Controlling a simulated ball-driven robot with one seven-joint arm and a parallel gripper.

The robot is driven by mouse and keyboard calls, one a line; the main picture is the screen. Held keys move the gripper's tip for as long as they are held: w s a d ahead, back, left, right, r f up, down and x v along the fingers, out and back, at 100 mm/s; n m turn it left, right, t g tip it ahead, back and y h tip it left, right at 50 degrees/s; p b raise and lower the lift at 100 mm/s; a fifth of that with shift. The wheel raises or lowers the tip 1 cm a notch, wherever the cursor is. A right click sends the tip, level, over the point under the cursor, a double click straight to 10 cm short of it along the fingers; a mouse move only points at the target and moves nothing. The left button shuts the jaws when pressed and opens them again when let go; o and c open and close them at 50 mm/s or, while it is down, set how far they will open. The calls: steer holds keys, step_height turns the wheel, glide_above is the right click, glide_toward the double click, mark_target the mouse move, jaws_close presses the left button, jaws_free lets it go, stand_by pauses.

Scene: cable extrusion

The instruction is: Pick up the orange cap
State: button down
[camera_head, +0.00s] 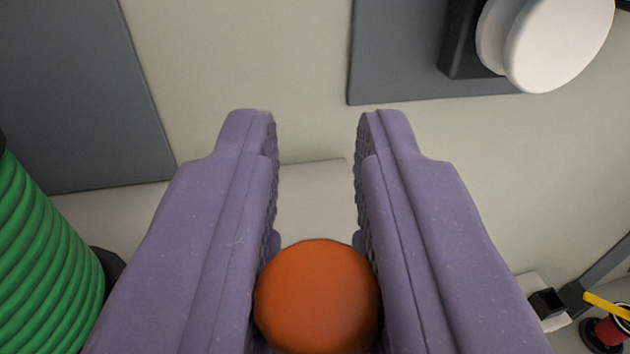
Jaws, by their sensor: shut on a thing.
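The orange cap (317,297) is round and smooth and shows at the bottom middle of the head camera view. My gripper (316,130) has two purple fingers with ribbed inner faces, one on each side of the cap. The fingers are shut on the cap, which sits low between them, well back from the fingertips. The tips stay apart with a gap between them. The underside of the cap is hidden.
A green ribbed coil (45,265) stands at the left. A white round knob (560,40) on a black mount is at the upper right. Grey panels (80,95) are on the pale wall. A red spool (610,330) and a yellow bar (605,305) are at the lower right.

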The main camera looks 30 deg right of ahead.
steer(key=s+a+r, duration=0.1)
steer(key=s, duration=1.4)
steer(key=shift+s+a, duration=0.2)
steer(key=shift+s, duration=0.2)
steer(key=shift+r, duration=0.1)
steer(key=shift+m, duration=0.7)
steer(key=w+p, duration=0.3)
steer(key=w, duration=0.2)
steer(key=w+a+p, duration=0.1)
steer(key=w+p, duration=0.1)
steer(key=w, duration=0.4)
steer(key=w+a+p, duration=0.1)
steer(key=w+p, duration=0.2)
steer(key=w, duration=0.3)
steer(key=shift+w+a+r+p, duration=0.1)
steer(key=shift+w+r+p, duration=0.05)
steer(key=shift+p, duration=0.2)
steer(key=shift+w+a+f+b, duration=0.15)
steer(key=shift+w+a+f, duration=0.1)
steer(key=shift+f, duration=0.25)
steer(key=shift+w+a+f+b, duration=0.15)
steer(key=shift+w+a+f, duration=0.1)
steer(key=shift+f, duration=0.3)
steer(key=shift+w+a+f+b, duration=0.15)
steer(key=shift+w+a+f, duration=0.1)
steer(key=shift+f, duration=0.25)
steer(key=shift+a+r, duration=0.1)
